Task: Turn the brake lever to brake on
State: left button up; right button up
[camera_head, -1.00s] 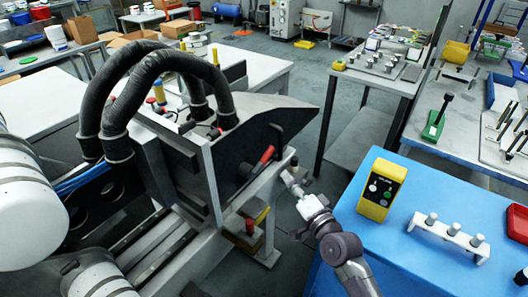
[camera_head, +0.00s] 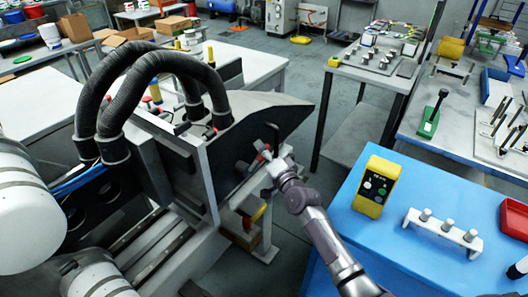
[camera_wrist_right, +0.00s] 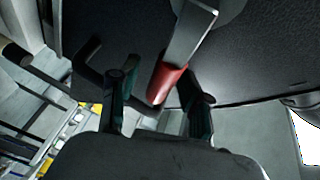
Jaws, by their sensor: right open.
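The brake lever is a metal arm with a red grip (camera_wrist_right: 168,82), mounted on the dark side plate (camera_head: 275,112) of the machine. In the head view its red grip (camera_head: 264,153) shows small, partly hidden by my gripper. My right gripper (camera_head: 262,161) is at the lever's end. In the right wrist view the gripper (camera_wrist_right: 157,92) is open, with one dark finger on each side of the red grip. I cannot tell whether either finger touches it. My left gripper is not in view.
Thick black hoses (camera_head: 125,85) arch over the machine at left. A blue table (camera_head: 350,235) at right holds a yellow control box (camera_head: 378,188) and a white rack (camera_head: 443,233) with pegs. Grey floor (camera_head: 300,150) lies between machine and tables.

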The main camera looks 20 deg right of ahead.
grip_shut()
dwell(0.5)
